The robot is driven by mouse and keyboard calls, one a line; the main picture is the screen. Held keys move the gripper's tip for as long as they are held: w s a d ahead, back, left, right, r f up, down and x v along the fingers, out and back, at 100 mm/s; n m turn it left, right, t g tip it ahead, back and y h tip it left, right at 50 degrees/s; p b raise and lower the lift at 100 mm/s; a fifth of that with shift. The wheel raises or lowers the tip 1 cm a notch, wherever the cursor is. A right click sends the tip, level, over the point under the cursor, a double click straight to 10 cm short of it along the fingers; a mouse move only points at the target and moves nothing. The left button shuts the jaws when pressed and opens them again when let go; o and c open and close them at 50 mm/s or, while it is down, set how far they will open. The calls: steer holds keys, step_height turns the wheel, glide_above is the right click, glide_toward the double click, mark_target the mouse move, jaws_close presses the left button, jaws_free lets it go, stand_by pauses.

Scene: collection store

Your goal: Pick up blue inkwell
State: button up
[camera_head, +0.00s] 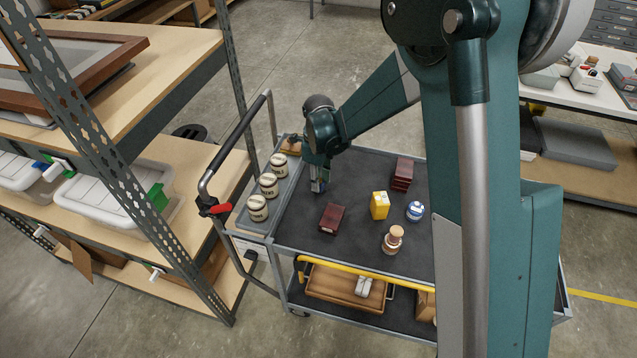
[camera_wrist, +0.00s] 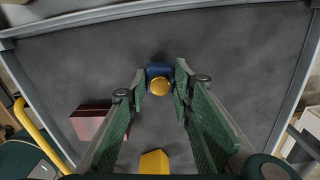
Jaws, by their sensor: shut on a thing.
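The blue inkwell (camera_wrist: 158,71) with its round gold cap (camera_wrist: 160,87) sits between my fingertips in the wrist view. My gripper (camera_wrist: 161,77) is shut on it, with one finger on each side. In the head view my gripper (camera_head: 319,187) points down at the left part of the cart's dark top. There the inkwell is mostly hidden by my fingers. I cannot tell whether it touches the mat.
Near my gripper on the cart top (camera_head: 290,228) are a dark red box (camera_head: 332,218), a yellow box (camera_head: 379,205), another dark red box (camera_head: 402,174), a blue-and-white round item (camera_head: 415,211) and a cork-topped jar (camera_head: 393,239). Cream jars (camera_head: 257,208) stand in the left tray.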

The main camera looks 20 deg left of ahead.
step_height(320, 180, up, 9)
steer(key=shift+p, duration=0.35)
stand_by(0.7)
